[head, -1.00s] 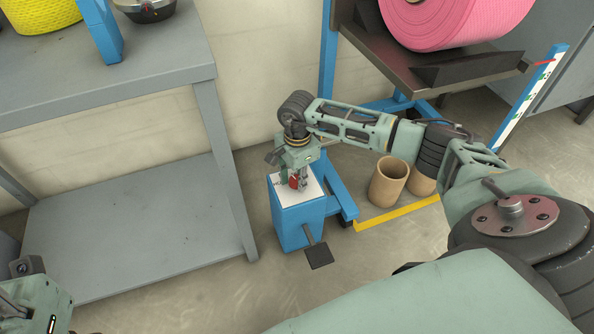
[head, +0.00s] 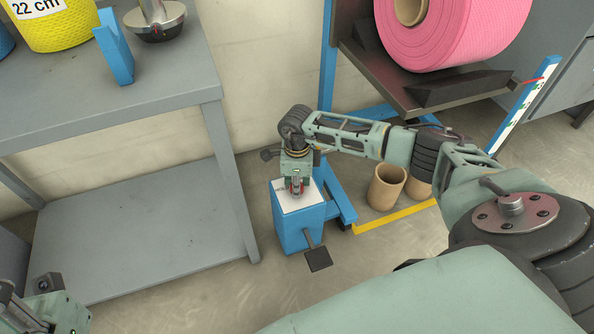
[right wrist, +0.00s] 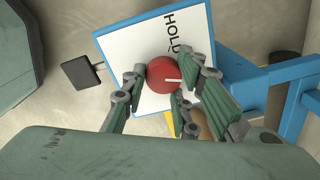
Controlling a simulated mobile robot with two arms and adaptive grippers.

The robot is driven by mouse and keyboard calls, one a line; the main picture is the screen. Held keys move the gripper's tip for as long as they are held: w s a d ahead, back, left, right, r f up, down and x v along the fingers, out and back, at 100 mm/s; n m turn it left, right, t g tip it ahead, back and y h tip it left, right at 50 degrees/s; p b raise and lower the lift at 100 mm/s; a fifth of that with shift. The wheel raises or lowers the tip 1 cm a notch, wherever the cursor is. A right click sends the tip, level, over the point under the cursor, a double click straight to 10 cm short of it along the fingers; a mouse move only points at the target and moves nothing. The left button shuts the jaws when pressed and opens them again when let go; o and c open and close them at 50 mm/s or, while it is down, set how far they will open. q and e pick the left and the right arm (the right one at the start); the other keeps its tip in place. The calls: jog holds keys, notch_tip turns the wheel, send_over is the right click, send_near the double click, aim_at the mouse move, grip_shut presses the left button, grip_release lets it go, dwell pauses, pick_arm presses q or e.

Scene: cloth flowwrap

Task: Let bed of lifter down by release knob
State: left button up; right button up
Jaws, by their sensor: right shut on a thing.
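The red release knob (right wrist: 163,75) sits on the white top plate of the blue lifter pedestal (head: 297,231). My right gripper (head: 297,190) points straight down and is shut around the knob; its fingers also close on it in the right wrist view (right wrist: 176,82). A white line shows on the knob, and the plate reads "HOLD"; other lettering is hidden. The lifter's dark bed (head: 430,88) carries a big pink roll (head: 465,35) and stands raised above the floor. My left gripper (head: 45,305) is only partly in view at the lower left corner; its fingers are unclear.
Cardboard tubes (head: 386,188) stand on the floor under the bed, inside a yellow line. A blue post with a white scale (head: 520,100) stands right of the bed. A grey table (head: 110,110) is at left. A black pedal (head: 318,259) juts from the pedestal.

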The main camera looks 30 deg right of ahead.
jog(key=shift+s+a+f, duration=0.1)
jog(key=shift+s+f, duration=0.15)
jog(key=shift+s, duration=0.2)
jog(key=o, duration=0.8)
jog(key=shift+o, duration=1.1)
jog(key=shift+r, duration=0.1)
jog(key=shift+w, duration=0.1)
jog(key=shift+r, duration=0.15)
notch_tip(320, 180, up, 12)
